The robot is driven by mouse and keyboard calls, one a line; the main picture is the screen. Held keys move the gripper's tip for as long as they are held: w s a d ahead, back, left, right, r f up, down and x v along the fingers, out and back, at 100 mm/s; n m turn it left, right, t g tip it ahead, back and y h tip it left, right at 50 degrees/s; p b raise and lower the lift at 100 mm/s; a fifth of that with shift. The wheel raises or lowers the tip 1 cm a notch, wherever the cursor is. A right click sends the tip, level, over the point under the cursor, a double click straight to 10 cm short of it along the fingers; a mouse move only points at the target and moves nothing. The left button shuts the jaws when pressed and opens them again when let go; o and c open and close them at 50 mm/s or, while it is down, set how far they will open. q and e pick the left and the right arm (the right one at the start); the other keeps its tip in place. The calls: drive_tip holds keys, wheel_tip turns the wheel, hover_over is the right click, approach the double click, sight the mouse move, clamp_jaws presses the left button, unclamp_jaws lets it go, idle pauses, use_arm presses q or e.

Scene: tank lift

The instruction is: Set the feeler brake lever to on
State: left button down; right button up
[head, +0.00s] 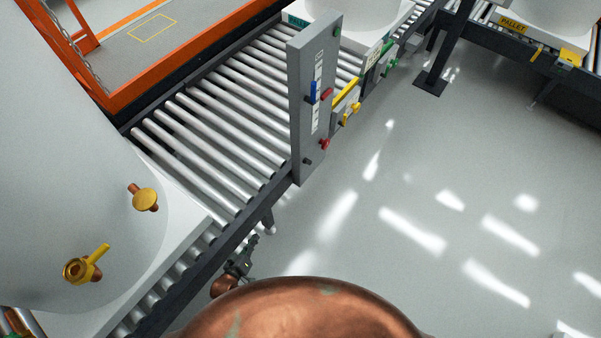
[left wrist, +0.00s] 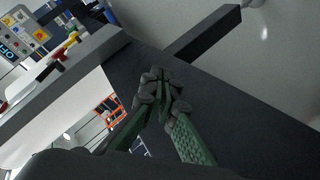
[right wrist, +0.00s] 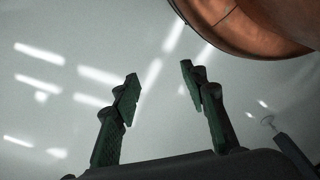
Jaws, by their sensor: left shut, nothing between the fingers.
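A grey upright panel (head: 312,105) stands at the conveyor's edge in the head view, with a blue slider and red knobs. Beside it are a yellow lever (head: 345,93) and a green-handled one (head: 388,62); no readable label tells which is the feeler brake lever. The left wrist view shows a red-and-yellow handle (left wrist: 66,47) at upper left. My left gripper (head: 243,258) is low beside the conveyor frame, apart from the panel; its fingers (left wrist: 164,82) are shut and empty. My right gripper (right wrist: 160,80) is open and empty over bare floor, outside the head view.
The roller conveyor (head: 205,120) runs from lower left to upper right, its dark side rail between my left gripper and the rollers. A large white tank (head: 70,170) with brass valves stands at left. An orange frame (head: 200,38) lies behind. The floor (head: 450,190) at right is clear.

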use_arm(q)
drive_tip(key=w+d+r+n+t+h+b, duration=0.35)
drive_tip(key=w+d+r+b, duration=0.25)
drive_tip(key=w+d+b, duration=0.25)
drive_tip(key=n+t+h+b, duration=0.1)
drive_tip(key=n+t+b, duration=0.4)
drive_tip(key=n+b, duration=0.15)
approach(305, 161)
use_arm(e)
drive_tip(key=w+a+r, duration=0.2)
drive_tip(key=w+r, duration=0.1)
drive_tip(key=r, duration=0.4)
use_arm(q)
drive_tip(key=shift+g, duration=0.25)
drive_tip(key=shift+f+b+x, duration=0.1)
drive_tip(key=shift+b+x, duration=0.75)
drive_tip(key=shift+x, duration=0.6)
drive_tip(key=shift+f+b+x, duration=0.15)
drive_tip(key=shift+b+x, duration=0.65)
drive_tip(key=shift+x, duration=0.65)
use_arm(e)
drive_tip(key=w+a+f+t+y, duration=0.1)
drive_tip(key=w+a+f+t, duration=0.1)
drive_tip(key=w+a+f, duration=0.2)
drive_tip(key=shift+w+f+y, duration=0.4)
drive_tip(key=shift+w+f, duration=0.3)
drive_tip(key=shift+w, duration=0.05)
use_arm(q)
drive_tip(key=shift+w, duration=0.15)
